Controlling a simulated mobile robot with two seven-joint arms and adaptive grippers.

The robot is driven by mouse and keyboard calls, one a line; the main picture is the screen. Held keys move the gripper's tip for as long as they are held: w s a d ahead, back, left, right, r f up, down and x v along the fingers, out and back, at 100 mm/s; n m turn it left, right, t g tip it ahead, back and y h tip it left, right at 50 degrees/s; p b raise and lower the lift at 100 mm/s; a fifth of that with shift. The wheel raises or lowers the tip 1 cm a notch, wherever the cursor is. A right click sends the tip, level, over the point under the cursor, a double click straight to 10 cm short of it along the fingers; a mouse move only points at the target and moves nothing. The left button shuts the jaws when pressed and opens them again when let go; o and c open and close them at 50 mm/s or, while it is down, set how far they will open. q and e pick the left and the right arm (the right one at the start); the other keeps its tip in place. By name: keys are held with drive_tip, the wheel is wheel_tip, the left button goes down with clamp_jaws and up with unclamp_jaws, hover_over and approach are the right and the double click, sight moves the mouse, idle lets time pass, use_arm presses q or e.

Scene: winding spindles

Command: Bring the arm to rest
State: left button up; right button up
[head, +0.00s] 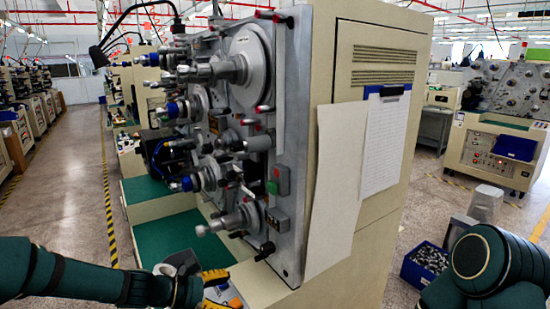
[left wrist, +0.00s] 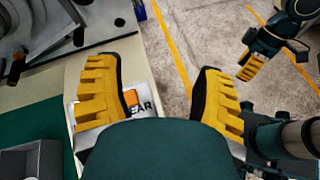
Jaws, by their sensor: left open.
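My left gripper (head: 222,289) shows at the bottom of the head view, beside the front lower corner of the winding machine (head: 340,60). In the left wrist view its two yellow fingers (left wrist: 155,72) stand wide apart with nothing held between them. Below them are a cream ledge and floor, with a white label (left wrist: 140,108) and a small orange piece partly hidden by the left finger. My right arm enters the head view at lower right, its gripper out of that frame. In the left wrist view my right gripper (left wrist: 250,66) hangs over the floor; its opening is unclear.
The machine's spindles (head: 215,70) and knobs jut out toward the left. A green work surface (head: 165,240) lies below them. A blue bin (head: 425,266) of small parts stands on the right. A yellow-striped aisle (head: 70,200) is open at left.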

use_arm(q)
drive_tip(key=s+f+m+g+y+b, duration=0.1)
drive_tip(key=s+f+m, duration=0.4)
drive_tip(key=f, duration=0.6)
drive_tip(key=s+f+m+g+y+b, duration=0.1)
drive_tip(key=s+f+m+y+b, duration=0.3)
drive_tip(key=f, duration=0.8)
drive_tip(key=s+d+f+m+y+b, duration=0.1)
drive_tip(key=s+f+m+y+b, duration=0.2)
drive_tip(key=s+f+m, duration=0.4)
wheel_tip(320, 180, down, 5)
drive_tip(key=shift+s+r+m+g+b, duration=0.15)
drive_tip(key=shift+s+m+g+b, duration=0.25)
drive_tip(key=shift+m+b, duration=0.25)
use_arm(e)
wheel_tip(320, 180, down, 10)
drive_tip(key=shift+a, duration=0.25)
use_arm(q)
drive_tip(key=shift+d, duration=0.1)
